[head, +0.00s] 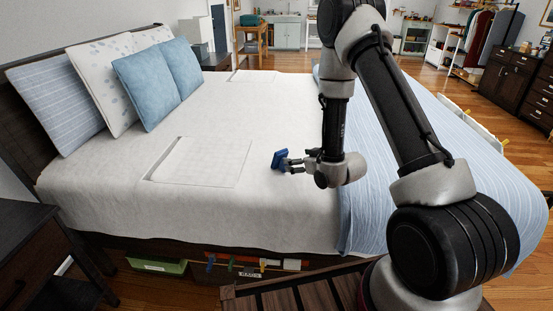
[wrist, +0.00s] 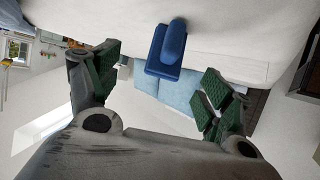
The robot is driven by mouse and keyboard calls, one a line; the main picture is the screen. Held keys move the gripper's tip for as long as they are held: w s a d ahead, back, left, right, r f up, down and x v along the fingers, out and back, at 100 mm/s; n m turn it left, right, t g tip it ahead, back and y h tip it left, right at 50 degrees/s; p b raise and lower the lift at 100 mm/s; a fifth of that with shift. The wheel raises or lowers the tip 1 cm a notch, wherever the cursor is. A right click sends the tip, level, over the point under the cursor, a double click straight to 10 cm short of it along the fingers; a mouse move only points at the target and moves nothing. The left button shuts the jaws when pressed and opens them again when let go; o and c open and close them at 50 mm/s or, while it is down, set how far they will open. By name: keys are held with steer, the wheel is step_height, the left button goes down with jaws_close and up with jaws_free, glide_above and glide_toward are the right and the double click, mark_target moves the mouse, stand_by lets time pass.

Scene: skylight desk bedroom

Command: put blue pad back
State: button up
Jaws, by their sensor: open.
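The blue pad (head: 279,158) is a small dark blue block on the white top of the bed, near the middle of the head view. In the wrist view the blue pad (wrist: 160,66) shows a flat base with a rounded raised part, against the white bed cover. My gripper (head: 290,165) is low over the bed, just right of the pad, its fingers pointing left at it. In the wrist view my gripper (wrist: 165,78) has its green-padded fingers wide apart, with the pad seen between and beyond them. Whether a finger touches the pad, I cannot tell.
The bed cover (head: 110,190) is white, with a flat white rectangular panel (head: 200,162) left of the pad and another (head: 252,76) farther back. Several pillows (head: 145,85) lean at the headboard. A blue striped blanket (head: 360,205) lies to the right. A dark nightstand (head: 20,235) stands front left.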

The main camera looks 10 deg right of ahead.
steer(key=shift+a+f, duration=0.25)
steer(key=shift+f, duration=0.3)
steer(key=shift+w+a+f, duration=0.15)
steer(key=shift+w+a, duration=0.05)
steer(key=shift+w, duration=0.1)
steer(key=x, duration=0.7)
steer(key=shift+a, duration=0.35)
steer(key=c, duration=1.2)
